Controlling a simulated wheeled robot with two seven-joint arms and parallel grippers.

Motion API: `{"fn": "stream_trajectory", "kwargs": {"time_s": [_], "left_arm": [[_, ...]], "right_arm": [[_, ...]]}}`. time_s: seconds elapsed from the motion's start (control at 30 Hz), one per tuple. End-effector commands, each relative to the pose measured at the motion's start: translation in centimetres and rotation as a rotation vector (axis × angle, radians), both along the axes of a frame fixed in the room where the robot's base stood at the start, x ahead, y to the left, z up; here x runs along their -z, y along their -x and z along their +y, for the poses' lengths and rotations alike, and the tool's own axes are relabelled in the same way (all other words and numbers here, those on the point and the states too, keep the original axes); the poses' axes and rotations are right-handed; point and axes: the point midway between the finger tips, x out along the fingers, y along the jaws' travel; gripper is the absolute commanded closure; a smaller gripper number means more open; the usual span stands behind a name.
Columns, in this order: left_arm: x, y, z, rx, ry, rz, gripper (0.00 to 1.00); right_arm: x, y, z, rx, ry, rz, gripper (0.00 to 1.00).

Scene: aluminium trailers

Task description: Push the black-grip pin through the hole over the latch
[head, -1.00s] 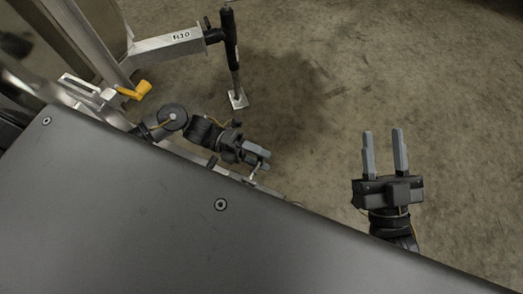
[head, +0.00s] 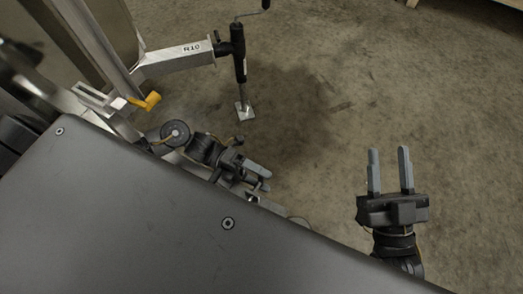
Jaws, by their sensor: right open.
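I cannot make out the black-grip pin, the hole or the latch for certain. A yellow handle (head: 150,101) sits on the aluminium trailer frame (head: 98,97) at the left; whether it belongs to the latch is unclear. My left gripper (head: 264,179) is right of and below this handle, beyond the edge of the dark panel. Its grey fingers are seen from the side, with a small metallic bit below them, and I cannot tell whether they hold anything. My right gripper (head: 391,155) is open and empty over bare floor, its two fingers pointing away.
A jack stand (head: 240,60) with a crank and a square foot stands on the floor, joined to a metal arm (head: 177,59) labelled R10. A large dark panel (head: 130,215) fills the lower left. The concrete floor (head: 420,80) at the right is clear.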

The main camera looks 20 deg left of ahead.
Motion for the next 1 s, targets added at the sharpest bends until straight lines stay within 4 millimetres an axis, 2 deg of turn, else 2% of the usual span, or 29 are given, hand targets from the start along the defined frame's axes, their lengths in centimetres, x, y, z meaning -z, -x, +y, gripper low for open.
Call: {"fn": "stream_trajectory", "kwargs": {"time_s": [0.1,0.57,0.77,1.0], "left_arm": [[0.0,-0.1,0.0,0.0,0.0,-0.001,0.04],[0.0,-0.4,0.0,-0.001,0.0,-0.002,0.04],[0.1,-2.7,-0.1,-0.002,0.0,-0.004,0.04],[0.3,-7.1,-0.4,-0.001,0.001,-0.004,0.04]], "right_arm": [[0.0,0.0,0.0,0.0,0.0,0.0,0.59],[0.1,0.0,0.0,0.0,0.0,0.0,0.59],[0.8,0.0,0.0,0.0,0.0,0.0,0.59],[2.3,0.0,0.0,0.0,0.0,0.0,0.59]]}}
